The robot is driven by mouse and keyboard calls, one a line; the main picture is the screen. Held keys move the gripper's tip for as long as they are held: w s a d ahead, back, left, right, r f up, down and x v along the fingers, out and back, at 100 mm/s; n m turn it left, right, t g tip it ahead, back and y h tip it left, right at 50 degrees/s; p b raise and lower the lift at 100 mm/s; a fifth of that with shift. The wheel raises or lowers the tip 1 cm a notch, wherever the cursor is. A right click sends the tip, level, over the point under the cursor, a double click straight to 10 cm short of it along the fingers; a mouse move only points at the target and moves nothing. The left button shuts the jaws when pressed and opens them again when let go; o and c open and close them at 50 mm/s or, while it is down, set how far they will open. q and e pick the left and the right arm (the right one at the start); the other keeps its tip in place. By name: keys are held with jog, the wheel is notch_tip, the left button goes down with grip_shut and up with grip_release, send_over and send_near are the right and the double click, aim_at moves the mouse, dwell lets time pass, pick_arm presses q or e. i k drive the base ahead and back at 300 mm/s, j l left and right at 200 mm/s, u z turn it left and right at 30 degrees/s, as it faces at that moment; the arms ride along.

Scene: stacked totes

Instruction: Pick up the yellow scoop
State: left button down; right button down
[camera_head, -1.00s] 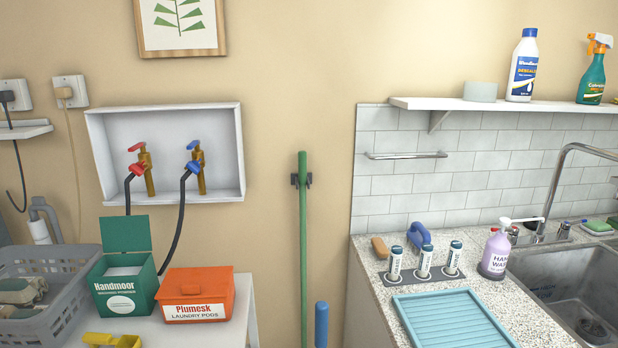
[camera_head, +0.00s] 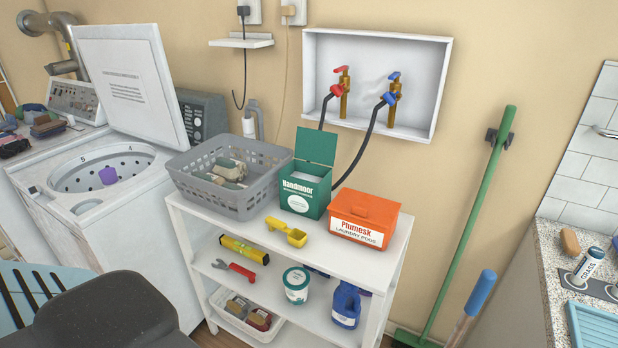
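The yellow scoop (camera_head: 287,232) lies on the top shelf of a white shelf unit (camera_head: 338,255), near its front edge. It is in front of the open green Handmoor box (camera_head: 305,187) and to the left of the orange Plumesk box (camera_head: 363,217). Nothing touches or covers the scoop that I can see. Neither of my grippers shows in the view.
A grey basket (camera_head: 230,185) with items fills the shelf's left end. Lower shelves hold a red-handled wrench (camera_head: 235,270), a white tub (camera_head: 296,285) and a blue jug (camera_head: 346,304). An open washing machine (camera_head: 100,190) stands left; a green-handled broom (camera_head: 470,220) leans right.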

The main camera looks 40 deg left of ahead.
aim_at(296, 238)
jog(key=u, duration=0.4)
jog(key=k+u, duration=0.15)
jog(key=u, duration=0.65)
jog(key=k+j, duration=0.05)
